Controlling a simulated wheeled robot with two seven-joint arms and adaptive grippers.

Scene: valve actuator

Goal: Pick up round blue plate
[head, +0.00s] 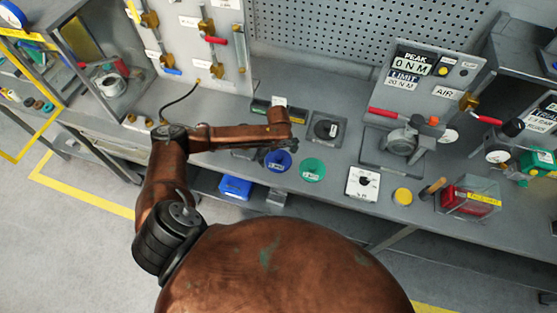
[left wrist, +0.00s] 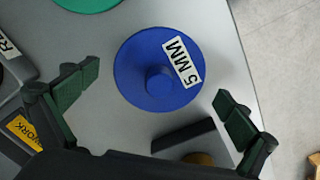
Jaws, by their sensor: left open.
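The round blue plate (head: 278,161) lies flat on the grey workbench near its front edge. In the left wrist view the blue plate (left wrist: 158,72) shows a raised round knob in its middle and a white "5 MM" label. My left gripper (head: 272,143) is above the bench just behind the plate in the head view. In the left wrist view my left gripper (left wrist: 152,95) has its two green-padded fingers wide apart, with nothing between the pads. The plate lies ahead of the fingertips, apart from them. My right gripper is not in view.
A green round plate (head: 313,170) lies right of the blue one. A dark square fixture (head: 326,130) stands behind it. A white dial box (head: 362,184) and a yellow disc (head: 403,196) are farther right. A blue bin (head: 235,188) sits below the bench edge.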

